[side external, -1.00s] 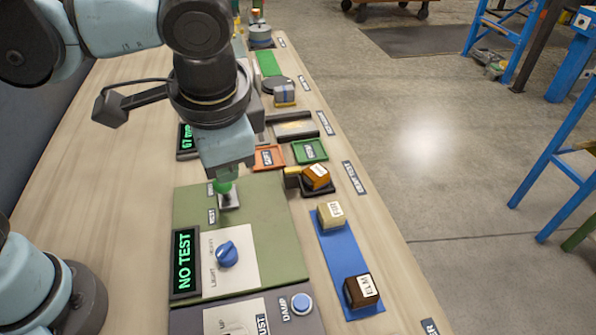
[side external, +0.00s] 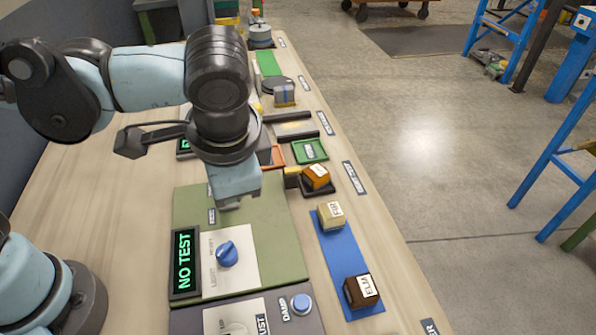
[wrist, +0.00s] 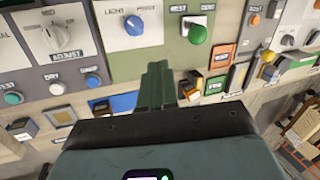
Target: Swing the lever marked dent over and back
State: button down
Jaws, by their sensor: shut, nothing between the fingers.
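The dent lever's round green knob (wrist: 197,34) shows in the wrist view on a light plate, beside the labels REST (wrist: 166,7) and DENT (wrist: 207,6). Which end the lever leans to I cannot tell. In the side view my gripper (side external: 231,204) is low over the green panel (side external: 275,245) and hides the knob. In the wrist view my shut fingers (wrist: 158,78) are empty, below and left of the knob, with a gap in the picture. The display (side external: 184,262) beside the panel's dial reads NO TEST.
A blue dial (side external: 227,253) stands nearby on the same panel. To the right are an orange-brown block (side external: 316,177), a cream block (side external: 331,215) and a dark ELM block (side external: 362,291) on a blue strip. A green tray (side external: 310,150) lies beyond.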

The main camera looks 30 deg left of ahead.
jog(key=w+a+f, duration=0.3)
jog(key=a+f, duration=0.1)
jog(key=f, duration=0.1)
jog(key=shift+a+f, duration=0.35)
jog(key=shift+a, duration=0.05)
jog(key=shift+w, duration=0.15)
